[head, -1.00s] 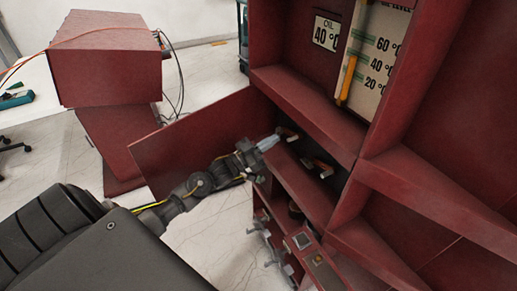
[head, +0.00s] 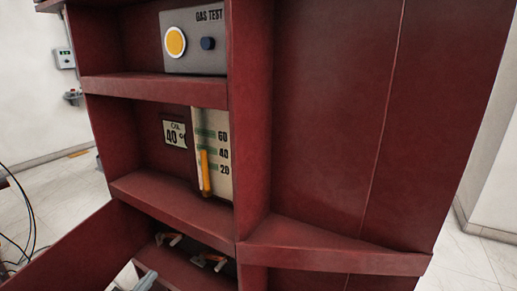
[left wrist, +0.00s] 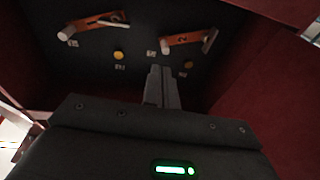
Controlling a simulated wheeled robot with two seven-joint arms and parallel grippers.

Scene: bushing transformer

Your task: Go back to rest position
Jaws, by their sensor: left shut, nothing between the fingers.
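My left gripper (head: 146,281) shows only in part at the bottom edge of the head view, in front of the open lower compartment of the red cabinet (head: 330,110). In the left wrist view its fingers (left wrist: 161,86) are together and empty. They point into the dark compartment, below two orange switch handles, the left one (left wrist: 95,22) and the right one (left wrist: 188,39). The fingers appear apart from both handles. The same handles show in the head view, left (head: 168,239) and right (head: 210,261). My right gripper is not in view.
An open red door panel (head: 75,250) stands at the lower left of the cabinet. Above the compartment are an oil level gauge (head: 213,150) and a gas test panel (head: 195,40). Red compartment walls (left wrist: 255,100) flank the left gripper. Pale floor (head: 60,180) shows at the left.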

